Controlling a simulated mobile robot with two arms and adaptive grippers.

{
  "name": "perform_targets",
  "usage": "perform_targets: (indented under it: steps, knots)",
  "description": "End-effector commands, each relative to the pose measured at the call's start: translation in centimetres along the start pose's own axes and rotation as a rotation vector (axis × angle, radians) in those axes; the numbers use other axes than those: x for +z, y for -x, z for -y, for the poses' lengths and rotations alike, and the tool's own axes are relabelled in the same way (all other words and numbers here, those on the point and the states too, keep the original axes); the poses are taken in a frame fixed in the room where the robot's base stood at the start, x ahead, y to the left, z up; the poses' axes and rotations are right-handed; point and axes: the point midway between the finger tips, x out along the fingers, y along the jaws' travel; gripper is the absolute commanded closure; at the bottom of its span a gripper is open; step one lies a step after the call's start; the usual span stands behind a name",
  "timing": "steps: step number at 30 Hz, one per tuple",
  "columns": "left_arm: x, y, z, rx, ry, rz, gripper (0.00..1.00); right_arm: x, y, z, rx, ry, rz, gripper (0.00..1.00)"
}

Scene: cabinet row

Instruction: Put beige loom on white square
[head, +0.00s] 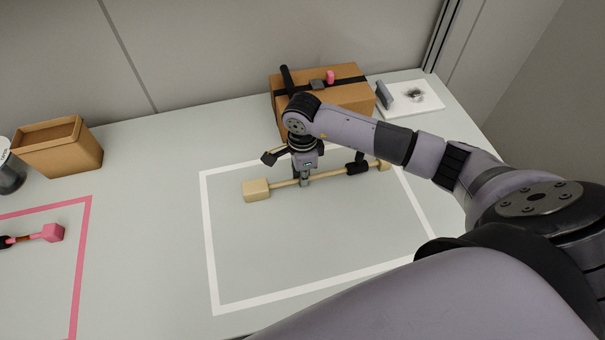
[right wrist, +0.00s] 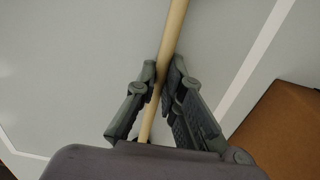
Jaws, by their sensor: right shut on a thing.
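The beige loom (head: 257,190) is a long thin rod with a block at its left end and a smaller, partly hidden block at its right end. It lies over the upper part of the white square outline (head: 209,246) on the table. My right gripper (head: 305,181) points down and is shut on the rod near its middle. In the right wrist view the rod (right wrist: 174,35) passes between the two fingers (right wrist: 160,82). I cannot tell whether the loom touches the table. My left gripper is not in view.
A closed cardboard box (head: 345,97) with a black strap stands behind the square. A white picture board (head: 412,98) lies at the back right. An open box (head: 60,147) stands at the left. A pink-headed tool (head: 52,233) lies inside a pink outline (head: 82,245). The square's front is clear.

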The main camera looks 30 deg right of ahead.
Motion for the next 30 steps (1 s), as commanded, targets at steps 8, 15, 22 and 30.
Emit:
perform_targets:
  steps: [8,15,22,30]
  knots:
    - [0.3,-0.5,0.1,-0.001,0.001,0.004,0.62,0.0,-0.3,0.1,-0.001,0.000,0.000,1.00]
    - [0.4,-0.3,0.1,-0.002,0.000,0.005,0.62,0.0,-0.1,0.0,-0.001,-0.001,0.000,0.76]
    - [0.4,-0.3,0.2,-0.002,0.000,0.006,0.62,0.0,-0.1,0.0,0.000,0.000,0.000,0.71]
    - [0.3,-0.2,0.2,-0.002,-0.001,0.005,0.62,0.0,0.7,0.1,-0.004,0.000,0.001,0.71]
